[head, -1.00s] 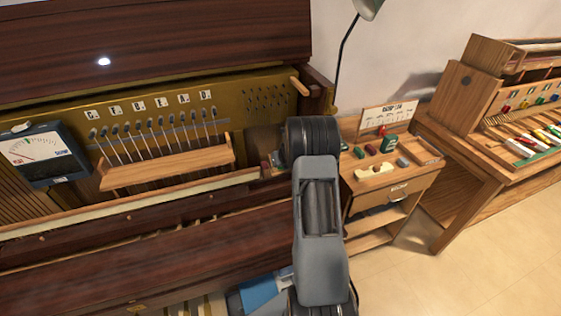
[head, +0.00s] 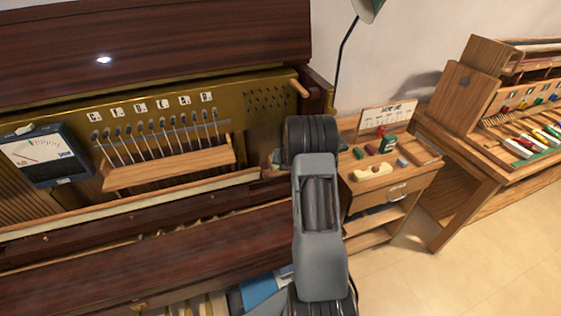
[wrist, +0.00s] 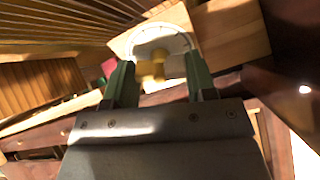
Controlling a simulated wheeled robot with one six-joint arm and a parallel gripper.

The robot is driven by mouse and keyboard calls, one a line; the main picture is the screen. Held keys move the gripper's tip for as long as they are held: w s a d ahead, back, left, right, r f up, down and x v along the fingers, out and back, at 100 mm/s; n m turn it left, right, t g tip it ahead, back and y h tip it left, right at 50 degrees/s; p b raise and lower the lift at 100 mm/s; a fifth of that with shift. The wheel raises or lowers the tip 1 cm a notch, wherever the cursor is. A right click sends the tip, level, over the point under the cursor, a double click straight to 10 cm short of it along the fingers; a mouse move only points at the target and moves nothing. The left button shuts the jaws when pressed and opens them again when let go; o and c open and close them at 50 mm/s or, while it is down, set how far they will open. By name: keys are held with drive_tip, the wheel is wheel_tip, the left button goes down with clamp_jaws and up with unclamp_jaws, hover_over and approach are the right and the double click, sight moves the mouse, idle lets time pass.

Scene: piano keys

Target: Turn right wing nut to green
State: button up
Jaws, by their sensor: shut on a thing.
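In the wrist view my gripper (wrist: 159,78) has its two green fingers on either side of a yellow, brass-like wing nut (wrist: 158,68). The gripper is shut on this wing nut. A pale ring or dial (wrist: 160,29) arcs around and behind the nut. A small green and red patch (wrist: 108,68) shows beside the left finger, and part of it is hidden. In the head view my arm hides the gripper and the wing nut. I cannot tell the nut's exact angle.
The opened piano with its brass-coloured plate (head: 262,96) fills the left, with a dial meter (head: 42,152) and a wooden rail (head: 170,168). A small tool cart (head: 385,180) stands right of my arm. A workbench (head: 470,160) is at the far right, with bare floor (head: 480,270) in front.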

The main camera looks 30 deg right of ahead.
drive_tip(key=shift+r+m+p, duration=0.15)
drive_tip(key=shift+m+p, duration=0.35)
drive_tip(key=shift+m, duration=0.3)
drive_tip(key=shift+m+p, duration=0.3)
drive_tip(key=shift+m, duration=0.8)
